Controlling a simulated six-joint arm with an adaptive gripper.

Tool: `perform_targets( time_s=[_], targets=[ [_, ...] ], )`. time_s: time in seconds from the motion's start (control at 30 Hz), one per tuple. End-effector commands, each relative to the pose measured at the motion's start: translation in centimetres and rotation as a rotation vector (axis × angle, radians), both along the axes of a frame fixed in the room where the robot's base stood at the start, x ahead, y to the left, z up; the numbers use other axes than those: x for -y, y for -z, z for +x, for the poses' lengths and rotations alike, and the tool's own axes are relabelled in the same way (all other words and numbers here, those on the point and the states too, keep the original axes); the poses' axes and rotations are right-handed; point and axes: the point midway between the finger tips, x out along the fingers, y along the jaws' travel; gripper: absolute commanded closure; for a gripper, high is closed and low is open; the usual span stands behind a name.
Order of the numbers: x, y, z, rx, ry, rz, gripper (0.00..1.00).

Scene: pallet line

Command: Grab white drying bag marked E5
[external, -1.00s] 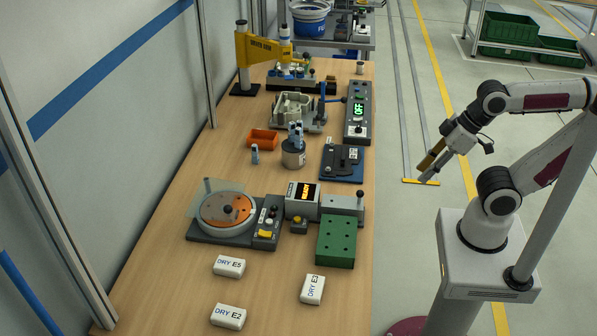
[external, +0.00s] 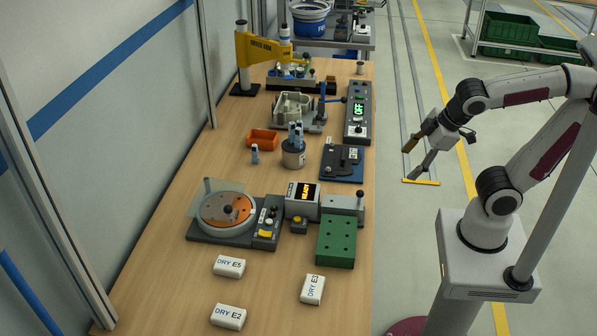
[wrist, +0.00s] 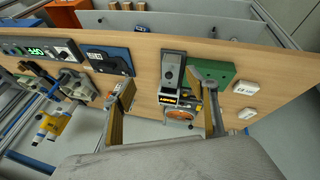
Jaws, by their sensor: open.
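The white drying bag marked E5 (external: 229,267) lies on the table, in front of the round dial device in the external view. The white bag marked E2 (external: 228,316) lies in front of it. The white bag marked E3 (external: 312,289) lies to its right. My gripper (external: 410,163) is open and empty, in the air right of the table and well away from the bags. In the wrist view its fingers (wrist: 163,110) are spread apart. Two white bags show at the right there, but I cannot read their marks surely.
A green block with holes (external: 336,241) and a dial device (external: 227,212) stand behind the bags. A display box reading READY (external: 303,200), a dark blue fixture (external: 342,163) and an orange tray (external: 262,138) are farther back. The table's front left is clear.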

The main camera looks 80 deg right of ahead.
Motion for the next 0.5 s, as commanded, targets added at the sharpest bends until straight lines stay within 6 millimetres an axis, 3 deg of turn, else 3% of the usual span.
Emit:
perform_targets(
  time_s=[0.5],
  targets=[
    [4.0,-0.3,8.8,-0.138,-0.326,-0.451,0.42]
  ],
)
